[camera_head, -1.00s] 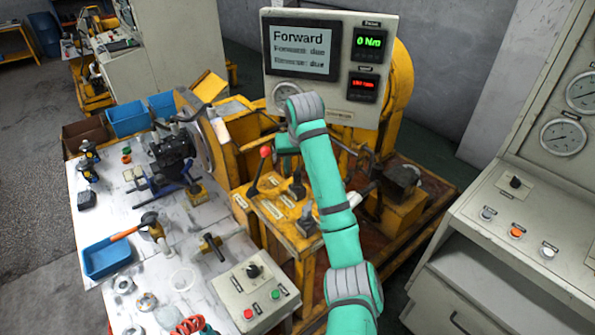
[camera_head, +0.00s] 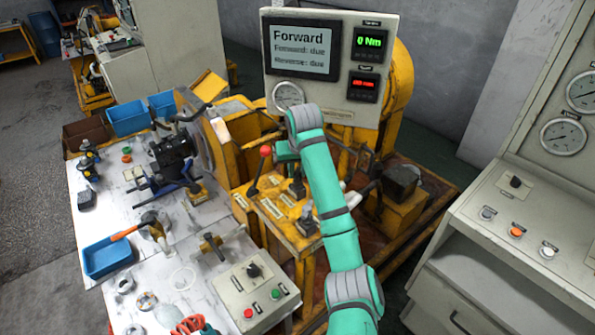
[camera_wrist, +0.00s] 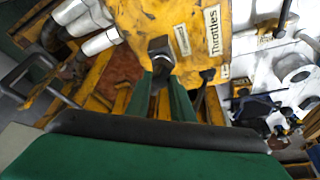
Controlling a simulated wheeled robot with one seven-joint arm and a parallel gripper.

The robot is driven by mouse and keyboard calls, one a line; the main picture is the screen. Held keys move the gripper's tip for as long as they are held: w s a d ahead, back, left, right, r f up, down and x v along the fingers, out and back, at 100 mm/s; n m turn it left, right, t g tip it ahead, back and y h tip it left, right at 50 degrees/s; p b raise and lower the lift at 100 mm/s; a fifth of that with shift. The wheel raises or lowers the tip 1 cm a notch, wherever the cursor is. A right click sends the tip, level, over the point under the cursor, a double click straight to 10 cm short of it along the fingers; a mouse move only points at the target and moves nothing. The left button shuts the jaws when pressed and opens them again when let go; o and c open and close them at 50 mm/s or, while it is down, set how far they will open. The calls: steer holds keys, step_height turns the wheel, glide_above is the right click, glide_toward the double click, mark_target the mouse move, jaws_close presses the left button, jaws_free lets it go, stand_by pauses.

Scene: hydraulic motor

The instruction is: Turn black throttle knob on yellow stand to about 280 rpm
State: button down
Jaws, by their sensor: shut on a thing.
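The yellow stand (camera_head: 275,212) stands at the centre of the head view, with a red-tipped lever and black knobs on top. In the wrist view, its yellow panel (camera_wrist: 182,60) carries a "Throttles" label. My gripper (camera_wrist: 162,72) is shut on the black throttle knob (camera_wrist: 160,46) beside that label, its green fingers close around the stem. In the head view my gripper (camera_head: 287,150) is partly hidden by my wrist. The screen (camera_head: 301,50) reads "Forward", with "due" on both lines below. The green readout shows 0 Nm; the red readout (camera_head: 364,88) is too blurred to read surely.
A second black knob (camera_wrist: 207,74) is close to my fingers on the right. Grey pipes lie at the upper left of the wrist view. A cluttered white table (camera_head: 205,270) stands to the left, a grey control cabinet (camera_head: 500,275) to the right.

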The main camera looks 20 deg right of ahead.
steer(key=shift+n, duration=0.3)
steer(key=n+y, duration=0.1)
steer(key=n, duration=0.2)
steer(key=n+y, duration=0.1)
steer(key=n, duration=0.2)
steer(key=shift+d+r+n+y, duration=0.1)
steer(key=shift+d+n+y, duration=0.1)
steer(key=shift+n+y, duration=0.1)
steer(key=n+g+y, duration=0.1)
steer(key=n, duration=0.2)
steer(key=shift+w+n, duration=0.1)
steer(key=shift+n, duration=0.2)
steer(key=shift+d+n+g+y, duration=0.1)
steer(key=shift+n+g+y, duration=0.55)
steer(key=shift+n, duration=1.25)
steer(key=c, duration=1.5)
jaws_free()
steer(key=shift+c, duration=0.2)
